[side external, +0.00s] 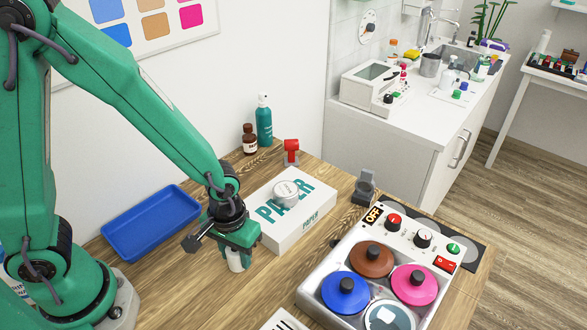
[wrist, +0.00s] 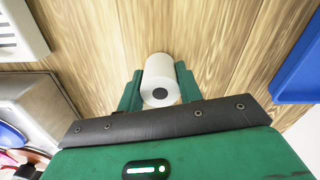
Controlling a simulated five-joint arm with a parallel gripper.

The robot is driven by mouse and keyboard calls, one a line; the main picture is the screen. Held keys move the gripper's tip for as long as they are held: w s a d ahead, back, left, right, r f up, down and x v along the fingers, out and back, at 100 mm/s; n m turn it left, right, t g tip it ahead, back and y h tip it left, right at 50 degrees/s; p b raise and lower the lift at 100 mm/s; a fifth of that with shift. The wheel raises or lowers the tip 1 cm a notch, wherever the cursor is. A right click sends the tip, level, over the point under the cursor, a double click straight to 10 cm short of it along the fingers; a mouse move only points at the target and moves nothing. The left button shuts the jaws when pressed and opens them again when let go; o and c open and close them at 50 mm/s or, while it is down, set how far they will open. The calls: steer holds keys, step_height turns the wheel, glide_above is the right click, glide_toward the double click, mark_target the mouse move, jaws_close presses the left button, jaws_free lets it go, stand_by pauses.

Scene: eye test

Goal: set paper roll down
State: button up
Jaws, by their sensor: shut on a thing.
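A small white paper roll (side external: 236,263) is held upright between the fingers of my green gripper (side external: 238,254) in the side external view, near the front of the wooden table (side external: 185,280). In the wrist view, the paper roll (wrist: 161,68) stands between the two green fingers of my gripper (wrist: 159,88), its end with the dark core hole facing the camera. My gripper is shut on it. The lower end of the roll is near the wood; I cannot tell whether it touches.
A white PAPER box (side external: 310,228) with a round tin (side external: 286,190) on it lies behind my gripper. A blue tray (side external: 150,228) lies to the left. A panel with coloured round lids (side external: 345,292) stands to the right. Bare wood surrounds the roll.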

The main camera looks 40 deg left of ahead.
steer(key=shift+f, duration=0.15)
steer(key=o, duration=1)
step_height(320, 180, up, 12)
steer(key=shift+r, duration=0.15)
stand_by(0.5)
steer(key=shift+r, duration=0.1)
stand_by(0.4)
